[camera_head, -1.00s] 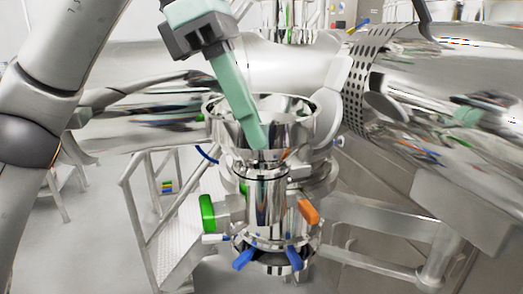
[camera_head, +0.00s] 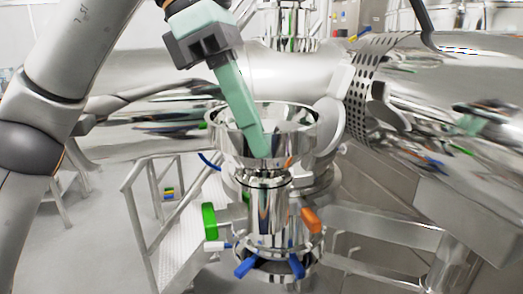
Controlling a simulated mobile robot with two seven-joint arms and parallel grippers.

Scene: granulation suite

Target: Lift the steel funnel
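The steel funnel (camera_head: 225,142) is a shiny, wide-mouthed bowl in the middle of the head view. It looks upright above a polished steel cylinder (camera_head: 265,213). My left gripper (camera_head: 258,152) comes down from the upper left, with its long pale green fingers slanting across the funnel's near side. The fingertips overlap the lower part of the bowl, close to its neck. The fingers line up in this view, so I cannot tell whether they are apart or closed on the funnel wall. My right gripper is not in view.
A green handle (camera_head: 209,220), an orange handle (camera_head: 311,219) and blue levers (camera_head: 245,267) stick out around the cylinder. Large shiny steel vessels flank the funnel, with a perforated band (camera_head: 372,85) at right. A metal railing (camera_head: 137,215) stands at lower left.

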